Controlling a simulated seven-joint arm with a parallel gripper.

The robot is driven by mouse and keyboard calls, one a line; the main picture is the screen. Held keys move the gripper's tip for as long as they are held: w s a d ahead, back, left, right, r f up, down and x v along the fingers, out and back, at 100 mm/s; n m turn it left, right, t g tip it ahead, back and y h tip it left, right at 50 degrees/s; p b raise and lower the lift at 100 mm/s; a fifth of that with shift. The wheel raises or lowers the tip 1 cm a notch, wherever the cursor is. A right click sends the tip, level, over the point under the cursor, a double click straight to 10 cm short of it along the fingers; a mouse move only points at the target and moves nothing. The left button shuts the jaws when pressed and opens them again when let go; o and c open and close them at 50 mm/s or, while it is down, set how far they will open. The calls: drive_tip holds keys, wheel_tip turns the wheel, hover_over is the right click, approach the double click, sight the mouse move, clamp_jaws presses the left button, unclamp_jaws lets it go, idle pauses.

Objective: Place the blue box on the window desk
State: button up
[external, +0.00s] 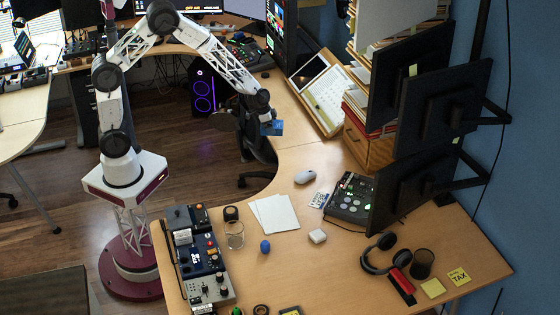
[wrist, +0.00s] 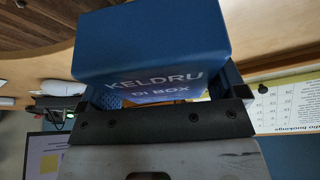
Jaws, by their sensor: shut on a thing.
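The blue box (external: 272,129) is in my gripper (external: 266,118), held in the air near the inner curved edge of the wooden desk. In the wrist view the blue box (wrist: 165,45) fills the space between the fingers (wrist: 165,88); its face reads "KELDRU DI BOX". My gripper is shut on it. A pale desk (external: 22,118) stands at the far left, beside the bright window (external: 8,58); I take it as the window desk. Much of it lies outside the picture.
The wooden corner desk (external: 335,258) carries a mixer (external: 352,197), mouse (external: 305,177), papers (external: 273,213), headphones (external: 380,254) and a control console (external: 203,262). Dark monitors (external: 440,105) stand at its right. A black chair (external: 250,140) is behind my gripper. Open floor (external: 60,190) lies left of my base.

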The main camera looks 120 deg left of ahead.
drive_tip(key=shift+w, duration=0.1)
idle(0.3)
hover_over(305, 135)
drive_tip(key=s, duration=0.1)
drive_tip(key=shift+s+d+f, duration=0.1)
drive_tip(key=shift+d+f, duration=0.1)
drive_tip(key=shift+f, duration=0.55)
idle(0.3)
drive_tip(key=shift+f, duration=1.7)
drive_tip(key=shift+f, duration=0.1)
drive_tip(key=o, duration=0.9)
drive_tip(key=shift+f, duration=0.1)
